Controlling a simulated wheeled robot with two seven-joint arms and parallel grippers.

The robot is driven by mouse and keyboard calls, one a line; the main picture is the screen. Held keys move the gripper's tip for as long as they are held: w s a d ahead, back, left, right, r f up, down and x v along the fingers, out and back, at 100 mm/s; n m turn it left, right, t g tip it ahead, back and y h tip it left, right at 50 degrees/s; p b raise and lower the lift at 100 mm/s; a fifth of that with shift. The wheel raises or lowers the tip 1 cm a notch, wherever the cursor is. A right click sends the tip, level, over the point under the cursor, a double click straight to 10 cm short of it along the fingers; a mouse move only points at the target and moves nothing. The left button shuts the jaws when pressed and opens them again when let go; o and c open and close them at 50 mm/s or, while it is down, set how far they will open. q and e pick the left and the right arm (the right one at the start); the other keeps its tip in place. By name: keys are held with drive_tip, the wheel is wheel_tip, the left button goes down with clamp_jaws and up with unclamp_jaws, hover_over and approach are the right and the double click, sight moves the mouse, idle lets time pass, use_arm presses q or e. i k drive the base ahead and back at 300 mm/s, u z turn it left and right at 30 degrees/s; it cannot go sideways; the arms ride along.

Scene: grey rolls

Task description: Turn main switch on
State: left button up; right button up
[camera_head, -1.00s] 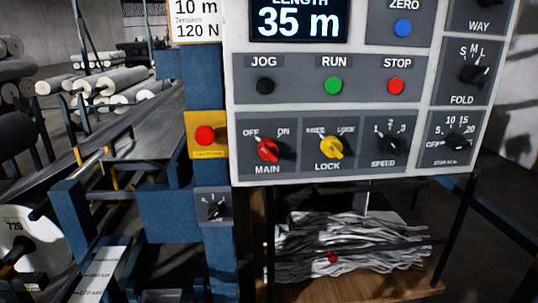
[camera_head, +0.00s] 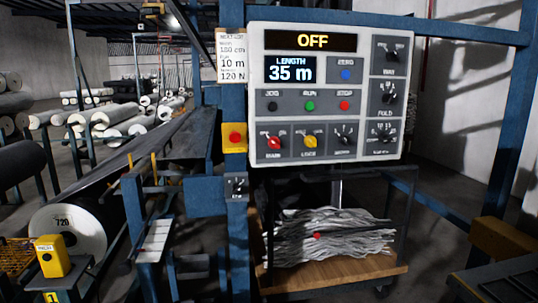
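The main switch (camera_head: 275,143) is a red rotary knob at the lower left of the white control panel (camera_head: 256,95). Its pointer leans up and left, toward the OFF side. The display (camera_head: 311,40) at the top of the panel reads OFF in yellow. To the right of the main switch is the yellow lock knob (camera_head: 310,142). Neither of my grippers shows in the head view.
A red button on a yellow box (camera_head: 234,137) sits left of the panel on a blue post. A cart (camera_head: 340,274) with grey strands stands below the panel. A yellow box (camera_head: 52,256) is at the lower left. Blue frame beams surround the panel.

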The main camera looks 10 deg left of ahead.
sight(273, 142)
drive_tip(key=u, duration=0.55)
drive_tip(key=i, duration=1.35)
drive_tip(key=z, duration=0.55)
